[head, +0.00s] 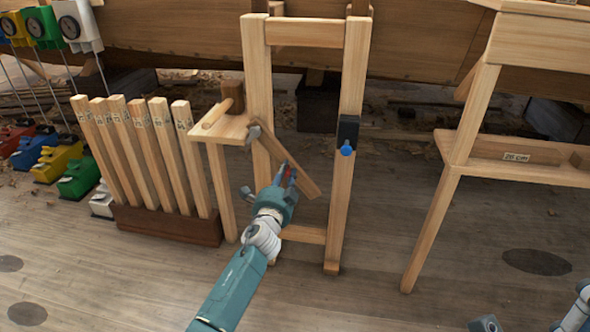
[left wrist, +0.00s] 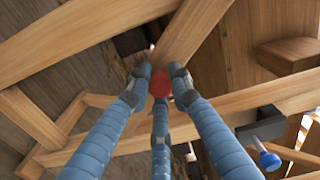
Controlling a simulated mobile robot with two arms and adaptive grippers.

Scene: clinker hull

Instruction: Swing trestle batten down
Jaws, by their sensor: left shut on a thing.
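The wooden trestle (head: 355,80) stands upright in the middle of the head view, with two posts and cross rails. Its batten (head: 307,181) slants down to the right from a pivot near the left post, its lower end between the posts. The batten also shows in the left wrist view (left wrist: 195,32). My left gripper (head: 287,174) is at the batten, shut on its red knob (left wrist: 160,83). A black bracket (head: 347,127) with a blue knob (head: 346,150) sits on the right post, apart from the batten.
A small wooden shelf (head: 219,134) joins the trestle's left side. A rack (head: 170,226) of upright wooden strips stands left of it, with coloured blocks (head: 57,165) further left. A bench (head: 455,150) stands right. The floor in front is clear.

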